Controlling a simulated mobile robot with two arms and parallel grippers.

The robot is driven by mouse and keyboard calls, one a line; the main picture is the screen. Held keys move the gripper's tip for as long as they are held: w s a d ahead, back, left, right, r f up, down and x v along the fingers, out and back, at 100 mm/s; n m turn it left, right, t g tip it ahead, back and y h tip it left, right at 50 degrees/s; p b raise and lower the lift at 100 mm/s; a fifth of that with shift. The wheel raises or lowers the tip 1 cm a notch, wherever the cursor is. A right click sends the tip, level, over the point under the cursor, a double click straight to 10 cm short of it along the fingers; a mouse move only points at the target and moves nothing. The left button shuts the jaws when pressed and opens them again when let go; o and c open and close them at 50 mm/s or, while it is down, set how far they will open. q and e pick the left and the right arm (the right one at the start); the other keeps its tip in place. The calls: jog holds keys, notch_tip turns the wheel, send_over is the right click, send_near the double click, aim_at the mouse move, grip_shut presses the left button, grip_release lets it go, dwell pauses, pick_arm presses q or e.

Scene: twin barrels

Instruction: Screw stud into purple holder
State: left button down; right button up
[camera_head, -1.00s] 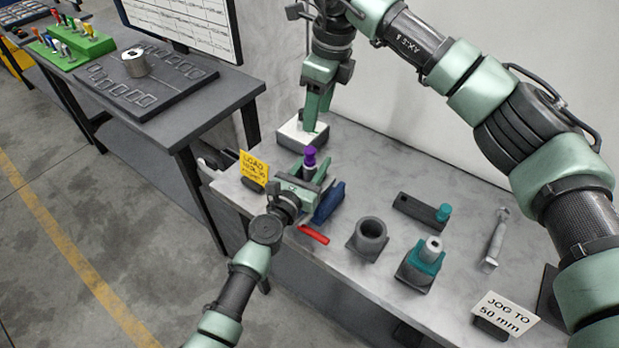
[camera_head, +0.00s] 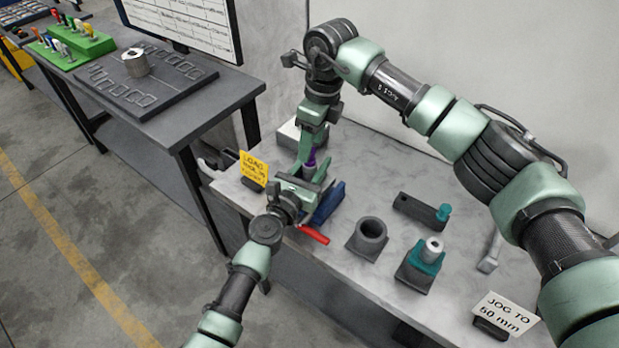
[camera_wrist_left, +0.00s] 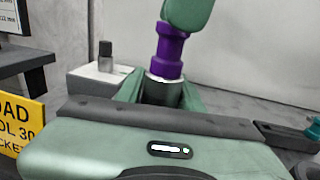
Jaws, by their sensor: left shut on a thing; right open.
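The purple holder (camera_head: 311,159) stands upright at the left end of the marble-topped table, and my left gripper (camera_head: 304,182) is shut on its lower part. In the left wrist view the purple holder (camera_wrist_left: 168,54) shows a silver ring and dark base between my green fingers. My right gripper (camera_head: 309,148) is open right at the holder's top, pointing down. A green finger (camera_wrist_left: 187,12) overlaps the top in the wrist view; contact is unclear. A small dark cylindrical piece (camera_wrist_left: 105,54) stands on the white block (camera_wrist_left: 92,84); I cannot tell whether it is the stud.
A blue block (camera_head: 329,203) and red handle (camera_head: 313,235) sit beside my left gripper. A grey cup (camera_head: 367,236), teal-collared fixture (camera_head: 422,260), dark bar (camera_head: 416,208) and wrench-like tool (camera_head: 491,255) stand rightward. Yellow sign (camera_head: 253,169) is left.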

pick_arm(q)
jog(key=shift+f, duration=0.1)
pick_arm(e)
jog(key=shift+w+a+f, duration=0.1)
jog(key=shift+a+f, duration=0.1)
jog(key=shift+f, duration=1.25)
grip_shut()
jog(key=shift+m, duration=0.9)
grip_release()
notch_tip(320, 180, up, 12)
jog(key=d, duration=0.1)
jog(key=shift+s+d, duration=0.2)
jog(key=shift+s, duration=0.25)
